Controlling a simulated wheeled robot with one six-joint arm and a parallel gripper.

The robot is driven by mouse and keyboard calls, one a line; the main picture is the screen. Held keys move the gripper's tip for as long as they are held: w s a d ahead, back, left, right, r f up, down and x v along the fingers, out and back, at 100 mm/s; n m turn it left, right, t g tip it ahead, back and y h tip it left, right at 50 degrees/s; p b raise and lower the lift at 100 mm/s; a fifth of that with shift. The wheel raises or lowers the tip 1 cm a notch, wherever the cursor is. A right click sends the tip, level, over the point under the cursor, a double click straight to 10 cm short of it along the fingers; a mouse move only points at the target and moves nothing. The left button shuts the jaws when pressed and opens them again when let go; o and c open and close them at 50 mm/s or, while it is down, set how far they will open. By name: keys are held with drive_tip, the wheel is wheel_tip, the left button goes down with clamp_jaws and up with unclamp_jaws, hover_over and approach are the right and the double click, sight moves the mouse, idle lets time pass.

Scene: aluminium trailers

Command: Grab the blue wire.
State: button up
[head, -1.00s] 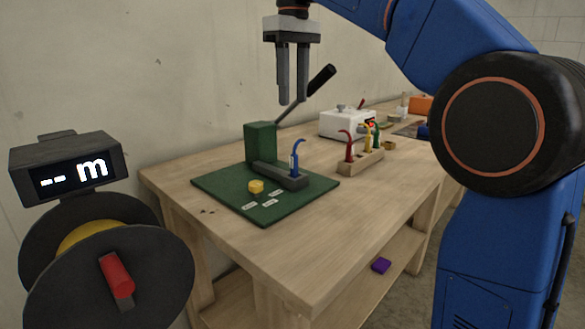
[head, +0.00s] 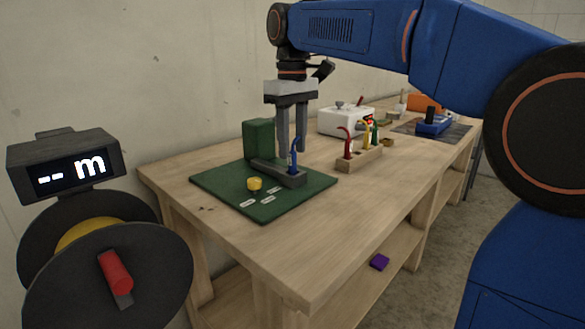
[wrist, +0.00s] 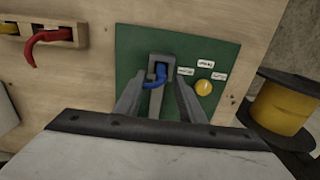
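The blue wire (head: 294,160) stands upright in the end of a dark grey bar (head: 270,171) on the green mat (head: 265,211). Its top bends over. My gripper (head: 292,150) points down over it with the fingers apart. In the wrist view the blue wire (wrist: 157,77) shows between the two open fingers of my gripper (wrist: 158,90), with a gap on either side. I see no finger touching it. My gripper partly covers the press's lever in the head view.
A green press block (head: 259,139) stands just behind my gripper. A wooden rack (head: 358,160) with red, yellow and green wires is to the right. A yellow button (head: 254,184) and labels lie on the mat. A cable reel (head: 105,270) stands at left. The front tabletop is clear.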

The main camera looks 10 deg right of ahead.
sight(293, 151)
drive_tip(key=shift+s+f, duration=0.15)
drive_tip(key=shift+f, duration=1.45)
clamp_jaws()
